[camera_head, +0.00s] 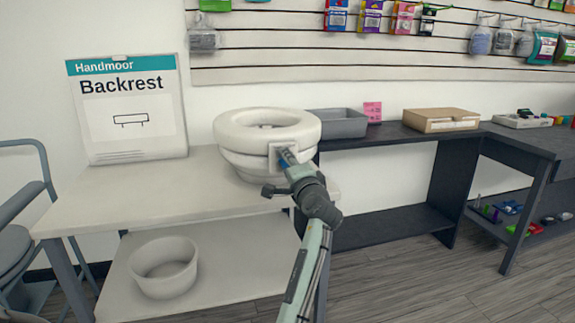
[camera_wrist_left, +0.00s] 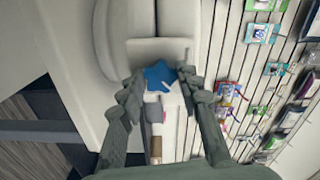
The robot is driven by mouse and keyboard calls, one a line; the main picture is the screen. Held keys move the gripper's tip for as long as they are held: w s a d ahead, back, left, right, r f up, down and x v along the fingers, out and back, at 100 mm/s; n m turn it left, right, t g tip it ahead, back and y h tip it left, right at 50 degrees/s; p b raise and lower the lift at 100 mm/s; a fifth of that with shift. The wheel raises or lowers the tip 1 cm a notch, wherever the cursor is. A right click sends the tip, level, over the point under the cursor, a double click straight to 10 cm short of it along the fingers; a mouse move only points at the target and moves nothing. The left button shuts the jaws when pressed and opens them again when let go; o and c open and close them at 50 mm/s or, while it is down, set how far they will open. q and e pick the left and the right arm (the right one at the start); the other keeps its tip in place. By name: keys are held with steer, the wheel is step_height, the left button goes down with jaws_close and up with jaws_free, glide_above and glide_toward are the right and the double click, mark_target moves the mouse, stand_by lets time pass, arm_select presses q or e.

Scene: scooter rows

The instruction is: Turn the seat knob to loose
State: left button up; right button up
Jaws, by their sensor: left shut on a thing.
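A white raised toilet seat (camera_head: 265,125) sits on the pale table, and its pale underside also shows in the wrist view (camera_wrist_left: 150,48). A blue star-shaped knob (camera_wrist_left: 160,74) is on its front. In the head view only a little of the knob (camera_head: 284,163) shows, in front of a small pale plate (camera_head: 273,152). My left gripper (camera_wrist_left: 158,84) has its two fingers on either side of the knob, shut on it. In the head view the left gripper (camera_head: 288,160) covers most of the knob. The loose marking cannot be read. My right gripper is not in view.
A Backrest box (camera_head: 130,135) stands at the left on the table (camera_head: 110,205). A grey bin (camera_head: 340,123) and a cardboard box (camera_head: 440,120) sit on the dark shelf unit to the right. A white bowl (camera_head: 163,282) is on the lower shelf. Bare floor lies at front right.

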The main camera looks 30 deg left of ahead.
arm_select(q)
steer(key=o, duration=1.2)
steer(key=shift+c, duration=0.2)
step_height(320, 180, up, 10)
steer(key=shift+r, duration=0.1)
steer(key=p+v, duration=0.1)
steer(key=v, duration=0.8)
steer(key=shift+p, duration=0.3)
